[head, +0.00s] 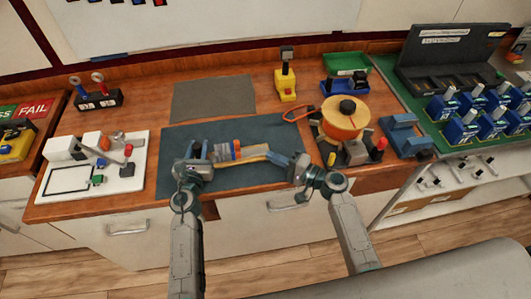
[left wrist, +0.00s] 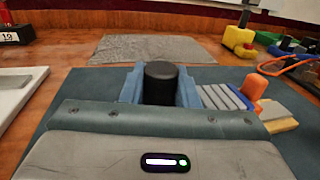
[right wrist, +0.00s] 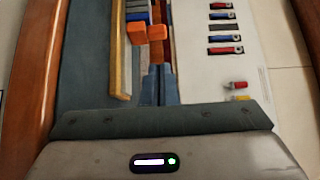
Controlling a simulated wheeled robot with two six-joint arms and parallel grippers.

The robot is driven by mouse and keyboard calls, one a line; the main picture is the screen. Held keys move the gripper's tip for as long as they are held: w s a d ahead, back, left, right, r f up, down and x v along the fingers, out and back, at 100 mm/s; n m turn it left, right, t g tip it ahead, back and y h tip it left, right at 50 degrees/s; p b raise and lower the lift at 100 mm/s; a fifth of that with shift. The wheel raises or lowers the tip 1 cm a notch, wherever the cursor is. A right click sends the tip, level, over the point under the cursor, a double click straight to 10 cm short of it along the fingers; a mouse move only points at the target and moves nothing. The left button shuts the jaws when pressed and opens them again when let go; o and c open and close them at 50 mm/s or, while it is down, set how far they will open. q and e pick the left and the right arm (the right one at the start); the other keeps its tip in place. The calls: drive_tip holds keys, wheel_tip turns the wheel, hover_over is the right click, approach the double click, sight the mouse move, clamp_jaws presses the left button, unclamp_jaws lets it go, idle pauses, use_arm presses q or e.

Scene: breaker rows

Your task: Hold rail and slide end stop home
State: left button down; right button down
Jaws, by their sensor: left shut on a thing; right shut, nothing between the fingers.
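The rail assembly (head: 250,155) lies on the dark blue mat, with grey modules (left wrist: 215,97), a blue piece and an orange end stop (left wrist: 254,86) on it. A tan strip (left wrist: 282,122) runs along its side. My left gripper (head: 199,150) is shut on a black cylindrical grip (left wrist: 161,82) at the rail's left end. My right gripper (head: 271,156) is shut and empty at the rail's right part. In the right wrist view its closed fingertips (right wrist: 158,68) sit close behind the orange pieces (right wrist: 148,33); I cannot tell whether they touch.
The blue mat (head: 170,136) lies under the rail, with a grey mat (head: 213,97) behind it. A white board (head: 55,190) with parts stands left. An orange spool (head: 345,120), yellow holder (head: 286,82) and blue stand (head: 402,135) stand right. Blue breakers (head: 452,132) are at far right.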

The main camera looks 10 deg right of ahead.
use_arm(q)
drive_tip(key=c, duration=1)
unclamp_jaws()
drive_tip(key=shift+a, duration=0.1)
drive_tip(key=shift+c, duration=0.2)
drive_tip(key=s, duration=0.4)
drive_tip(key=s+a, duration=0.1)
drive_tip(key=s, duration=0.3)
drive_tip(key=s+a, duration=0.1)
drive_tip(key=s, duration=0.2)
drive_tip(key=shift+s+a, duration=0.1)
drive_tip(key=shift+s, duration=0.3)
